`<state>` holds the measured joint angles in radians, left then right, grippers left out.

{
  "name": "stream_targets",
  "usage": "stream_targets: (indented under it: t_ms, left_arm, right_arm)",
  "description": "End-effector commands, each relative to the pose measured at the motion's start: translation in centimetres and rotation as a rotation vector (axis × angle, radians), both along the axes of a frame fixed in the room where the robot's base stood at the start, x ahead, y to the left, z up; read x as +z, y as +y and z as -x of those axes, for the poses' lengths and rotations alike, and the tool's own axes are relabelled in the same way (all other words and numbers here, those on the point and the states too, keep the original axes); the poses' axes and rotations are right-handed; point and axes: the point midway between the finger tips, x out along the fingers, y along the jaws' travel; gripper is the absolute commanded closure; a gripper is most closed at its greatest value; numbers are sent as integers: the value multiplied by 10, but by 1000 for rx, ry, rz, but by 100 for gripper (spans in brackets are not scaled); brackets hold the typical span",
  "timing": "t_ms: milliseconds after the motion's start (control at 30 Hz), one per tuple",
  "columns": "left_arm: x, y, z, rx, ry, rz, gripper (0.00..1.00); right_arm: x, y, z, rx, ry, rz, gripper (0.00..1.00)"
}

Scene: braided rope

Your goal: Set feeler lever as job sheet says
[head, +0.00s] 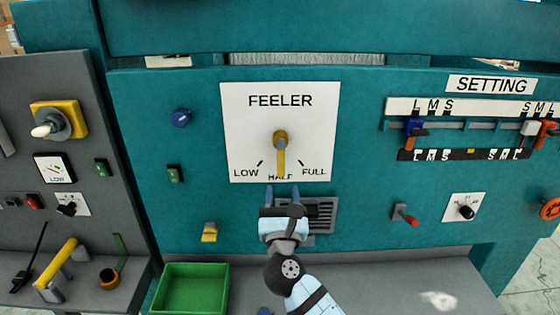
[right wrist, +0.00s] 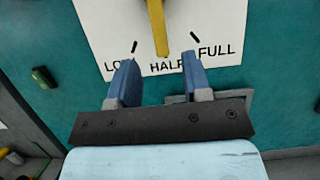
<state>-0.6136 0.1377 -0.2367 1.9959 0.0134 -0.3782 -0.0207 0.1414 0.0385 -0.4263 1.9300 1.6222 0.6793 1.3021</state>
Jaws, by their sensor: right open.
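The feeler lever (head: 281,155) is a yellow handle on a brass-coloured pivot, on a white plate (head: 240,120) marked FEELER, LOW, HALF and FULL. It hangs straight down, pointing at HALF. In the right wrist view the lever (right wrist: 158,28) comes down from the top edge, with its tip just above HALF. My right gripper (head: 283,194) is open and empty just below the plate. Its two blue fingers (right wrist: 158,82) are either side of the HALF label in the picture, below the lever tip and apart from it. My left gripper is not in view. No job sheet can be made out.
A SETTING slide scale (head: 460,106) with blue, white and orange sliders is at right. A red-tipped switch (head: 406,214) and a black knob (head: 466,212) are lower right. A green bin (head: 190,290) stands below left. A grey panel (head: 75,90) with a yellow-based switch is at far left.

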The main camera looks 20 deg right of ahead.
Motion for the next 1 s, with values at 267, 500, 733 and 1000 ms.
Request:
stream_targets:
  t_ms: [267,500,733,1000]
  left_arm:
    - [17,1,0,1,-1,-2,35]
    - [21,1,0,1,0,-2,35]
    - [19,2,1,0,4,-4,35]
    - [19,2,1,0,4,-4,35]
  right_arm:
    - [25,-15,-51,-1,-1,3,55]
    - [32,-21,-73,-2,0,4,55]
    - [32,-22,-76,-1,1,3,55]
    - [32,-22,-76,-1,1,3,92]
